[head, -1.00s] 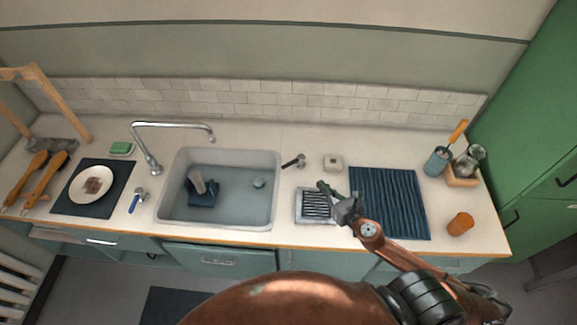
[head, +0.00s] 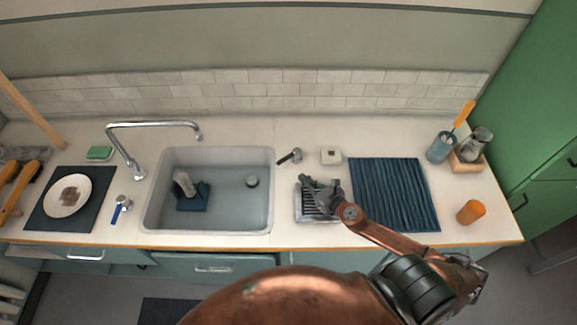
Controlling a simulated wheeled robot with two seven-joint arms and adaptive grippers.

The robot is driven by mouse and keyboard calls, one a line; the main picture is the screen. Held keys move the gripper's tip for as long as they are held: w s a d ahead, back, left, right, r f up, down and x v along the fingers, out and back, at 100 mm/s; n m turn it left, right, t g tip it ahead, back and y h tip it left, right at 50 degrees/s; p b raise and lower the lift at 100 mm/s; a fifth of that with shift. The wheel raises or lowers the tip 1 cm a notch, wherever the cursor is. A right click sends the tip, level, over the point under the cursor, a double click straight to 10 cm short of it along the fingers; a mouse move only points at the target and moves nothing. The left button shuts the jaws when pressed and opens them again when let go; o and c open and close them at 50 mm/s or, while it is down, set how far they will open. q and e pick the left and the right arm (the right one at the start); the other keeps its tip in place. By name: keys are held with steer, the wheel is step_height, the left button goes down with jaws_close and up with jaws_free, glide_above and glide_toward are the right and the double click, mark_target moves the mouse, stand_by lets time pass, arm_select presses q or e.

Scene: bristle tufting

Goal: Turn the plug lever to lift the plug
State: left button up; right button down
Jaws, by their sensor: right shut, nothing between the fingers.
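A small lever with a dark handle (head: 290,156) stands on the counter just right of the sink's back right corner; I take it for the plug lever. A small round plug (head: 252,181) shows on the right side of the sink floor, and I cannot tell whether it is seated or raised. My right gripper (head: 306,181) is shut and empty. It is over the slotted grey tray, in front of the lever and apart from it. My left gripper is not in view.
The grey sink (head: 160,215) holds a dark blue block-like item (head: 193,200). The slotted tray (head: 320,217), a small white box (head: 331,156) and a dark ribbed mat (head: 390,195) lie to the right. A chrome faucet (head: 150,125) and a blue-handled lever (head: 120,209) are left of the sink.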

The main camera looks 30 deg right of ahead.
mark_target(288, 157)
steer(key=x, duration=0.6)
steer(key=r+x, duration=0.1)
steer(key=x, duration=0.2)
steer(key=shift+w+f, duration=0.15)
steer(key=shift+w, duration=0.3)
